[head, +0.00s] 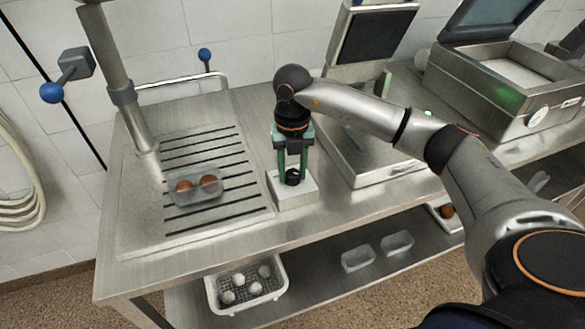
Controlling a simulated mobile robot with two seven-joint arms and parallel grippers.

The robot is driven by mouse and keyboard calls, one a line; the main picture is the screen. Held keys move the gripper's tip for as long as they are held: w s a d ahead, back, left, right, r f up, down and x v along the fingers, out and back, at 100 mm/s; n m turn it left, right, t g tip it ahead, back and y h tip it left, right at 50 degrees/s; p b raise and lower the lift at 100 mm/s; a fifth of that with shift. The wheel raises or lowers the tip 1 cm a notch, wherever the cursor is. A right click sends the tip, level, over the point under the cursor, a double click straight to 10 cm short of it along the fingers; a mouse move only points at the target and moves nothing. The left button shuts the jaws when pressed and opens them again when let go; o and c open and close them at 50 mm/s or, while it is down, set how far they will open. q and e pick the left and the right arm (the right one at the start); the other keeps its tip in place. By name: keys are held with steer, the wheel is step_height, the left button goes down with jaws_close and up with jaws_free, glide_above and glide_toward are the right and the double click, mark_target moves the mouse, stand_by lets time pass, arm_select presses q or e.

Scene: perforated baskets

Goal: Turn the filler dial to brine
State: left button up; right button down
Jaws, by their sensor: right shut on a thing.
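A black dial (292,178) sits on top of a pale block-shaped base (296,196) on the steel bench. My right gripper (292,172) points down from above and is shut on the dial, with one green finger on each side. The dial's markings and pointer are too small and too covered to read. The filler's column (122,85) appears to be the steel post at the left, with a blue-knobbed lever (60,80). My left gripper is not in view.
A clear tub (196,186) with brown items stands on the slotted drain plate (210,150). A scale-like steel unit (365,150) and a lidded machine (500,85) stand to the right. A white perforated basket (247,303) and empty tubs (357,259) sit on the lower shelf.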

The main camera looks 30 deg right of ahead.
mark_target(293, 173)
stand_by(0.4)
steer(key=shift+c, duration=2.2)
jaws_free()
step_height(293, 173, up, 13)
steer(key=shift+f, duration=0.2)
